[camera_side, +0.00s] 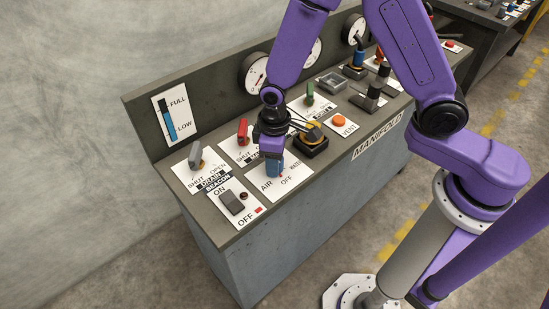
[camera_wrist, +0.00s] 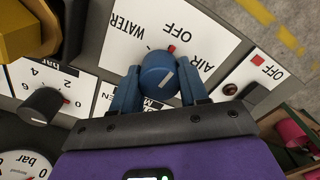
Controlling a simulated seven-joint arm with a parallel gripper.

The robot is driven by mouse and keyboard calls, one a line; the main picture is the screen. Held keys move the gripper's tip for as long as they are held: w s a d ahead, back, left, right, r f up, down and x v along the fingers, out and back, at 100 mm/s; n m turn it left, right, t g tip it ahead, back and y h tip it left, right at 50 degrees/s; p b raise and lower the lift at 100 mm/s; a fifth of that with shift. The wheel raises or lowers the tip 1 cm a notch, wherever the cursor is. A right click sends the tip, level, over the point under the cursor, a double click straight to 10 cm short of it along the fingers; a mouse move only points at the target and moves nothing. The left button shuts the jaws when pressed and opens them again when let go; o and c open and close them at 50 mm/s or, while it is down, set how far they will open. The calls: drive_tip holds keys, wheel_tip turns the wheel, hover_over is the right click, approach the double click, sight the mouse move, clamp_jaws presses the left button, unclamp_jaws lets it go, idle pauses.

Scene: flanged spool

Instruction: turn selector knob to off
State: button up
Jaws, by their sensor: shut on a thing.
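The selector knob (camera_wrist: 157,70) is round and blue with a short white line on its top. It sits on a white plate (camera_wrist: 205,38) lettered WATER, OFF and AIR. A small red mark shows at the knob's edge on the OFF side. My gripper (camera_wrist: 160,82) is shut on the knob, with one blue finger on each side of it. In the side view my gripper (camera_side: 272,166) points down over the same plate (camera_side: 292,183), near the panel's front edge, and mostly hides the knob.
A beacon switch (camera_side: 231,203) is to the left of the plate. A black and yellow control (camera_side: 311,140) stands close on the right. A red-handled lever (camera_side: 243,132) and a grey one (camera_side: 196,155) are behind. Gauges line the back panel.

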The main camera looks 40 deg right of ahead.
drive_tip(key=shift+w+a+r+n, duration=0.1)
drive_tip(key=shift+w+n, duration=0.05)
drive_tip(key=shift+n, duration=0.45)
drive_tip(key=o, duration=1.1)
drive_tip(key=shift+c, duration=0.2)
wheel_tip(320, 180, up, 17)
drive_tip(key=shift+r, duration=0.2)
drive_tip(key=s+d+n, duration=0.2)
drive_tip(key=s+d, duration=0.5)
drive_tip(key=s, duration=0.3)
drive_tip(key=s+d+n, duration=0.1)
drive_tip(key=s+d, duration=0.5)
drive_tip(key=s, duration=0.5)
drive_tip(key=shift+s+d+f+n, duration=0.25)
drive_tip(key=shift+s+d+n, duration=0.05)
drive_tip(key=shift+d+n, duration=0.1)
